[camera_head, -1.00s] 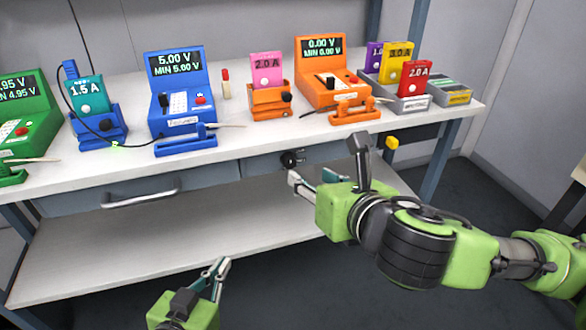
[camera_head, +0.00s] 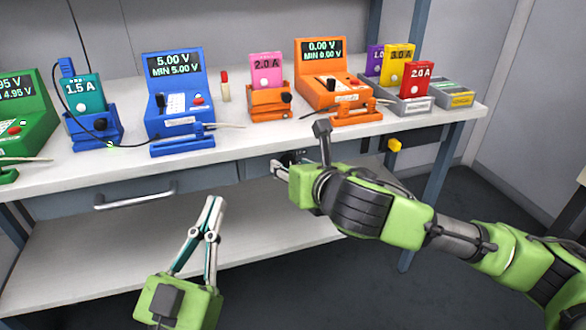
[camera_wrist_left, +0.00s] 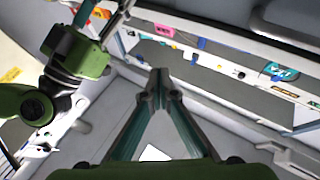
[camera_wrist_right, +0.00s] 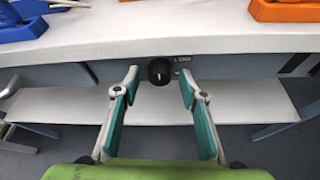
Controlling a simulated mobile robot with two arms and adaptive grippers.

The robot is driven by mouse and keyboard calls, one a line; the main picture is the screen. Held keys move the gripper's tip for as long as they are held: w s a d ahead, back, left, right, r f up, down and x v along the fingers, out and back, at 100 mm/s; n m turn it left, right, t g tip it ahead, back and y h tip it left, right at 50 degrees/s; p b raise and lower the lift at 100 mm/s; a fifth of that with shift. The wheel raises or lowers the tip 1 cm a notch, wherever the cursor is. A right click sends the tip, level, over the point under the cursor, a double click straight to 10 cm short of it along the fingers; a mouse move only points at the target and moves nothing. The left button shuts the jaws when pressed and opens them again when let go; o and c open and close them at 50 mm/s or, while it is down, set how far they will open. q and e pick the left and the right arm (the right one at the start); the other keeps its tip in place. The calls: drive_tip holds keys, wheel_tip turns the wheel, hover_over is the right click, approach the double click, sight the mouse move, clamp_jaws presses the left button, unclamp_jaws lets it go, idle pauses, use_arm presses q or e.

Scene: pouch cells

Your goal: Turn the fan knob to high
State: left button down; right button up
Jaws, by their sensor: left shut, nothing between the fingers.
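The fan knob, a round black knob (camera_wrist_right: 161,71), is on the grey panel under the bench's front edge, beside a small label. My right gripper (camera_wrist_right: 160,86) is open; in its wrist view the knob shows between the two fingertips, and I cannot tell whether they touch it. In the head view the right gripper (camera_head: 284,165) is at the panel and mostly hides the knob. My left gripper (camera_head: 213,203) is shut and empty, low in front of the bench. Its closed fingers (camera_wrist_left: 159,78) also show in the left wrist view.
The white bench top (camera_head: 245,132) carries a blue power unit (camera_head: 178,88), an orange power unit (camera_head: 330,82) and several coloured cells. A drawer handle (camera_head: 135,199) and a yellow part (camera_head: 394,145) are on the front. A lower shelf (camera_head: 110,250) is bare.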

clamp_jaws()
